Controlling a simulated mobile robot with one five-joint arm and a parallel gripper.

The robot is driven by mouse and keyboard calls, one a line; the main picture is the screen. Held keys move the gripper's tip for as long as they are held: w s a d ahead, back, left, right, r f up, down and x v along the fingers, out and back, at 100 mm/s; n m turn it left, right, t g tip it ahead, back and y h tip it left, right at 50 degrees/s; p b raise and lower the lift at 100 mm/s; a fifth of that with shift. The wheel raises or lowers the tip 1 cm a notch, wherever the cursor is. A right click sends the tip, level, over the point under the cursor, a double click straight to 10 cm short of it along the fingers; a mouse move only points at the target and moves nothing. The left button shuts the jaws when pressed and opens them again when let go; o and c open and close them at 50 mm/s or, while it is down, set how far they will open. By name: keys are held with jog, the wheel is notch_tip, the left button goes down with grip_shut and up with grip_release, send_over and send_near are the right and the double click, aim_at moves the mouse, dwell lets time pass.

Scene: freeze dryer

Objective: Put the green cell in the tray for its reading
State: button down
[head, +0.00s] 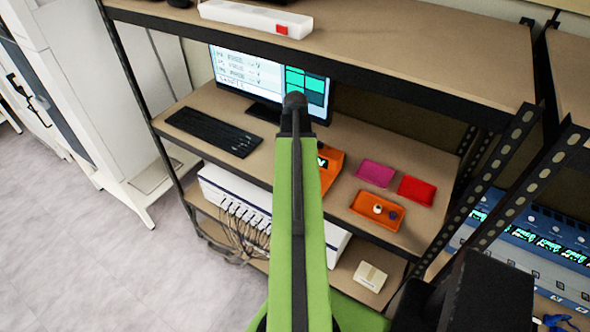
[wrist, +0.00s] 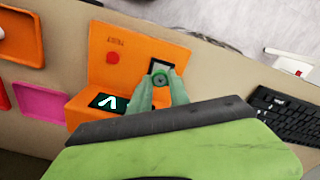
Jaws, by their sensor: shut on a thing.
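My gripper (wrist: 160,92) is shut on the green cell (wrist: 159,79), a small round dark-green piece between the fingertips. The cell is over or at the dark socket (wrist: 159,66) of an orange meter; I cannot tell whether it touches. The orange meter (wrist: 130,48) has a red button and a dark display (wrist: 106,102) with a white angle mark. In the head view my arm hides the gripper, the cell and most of the meter (head: 332,170). Right of it are a magenta tray (head: 375,173), a red tray (head: 416,190) and an orange tray (head: 362,213).
The orange tray holds a white round piece (head: 377,208) and a purple one (head: 393,215). A keyboard (head: 213,132) and monitor (head: 250,75) stand left on the same shelf. An upper shelf (head: 400,45) and its black post bound the space above and right.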

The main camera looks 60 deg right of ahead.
jog(key=shift+r+p, duration=1.25)
jog(key=shift+r, duration=0.15)
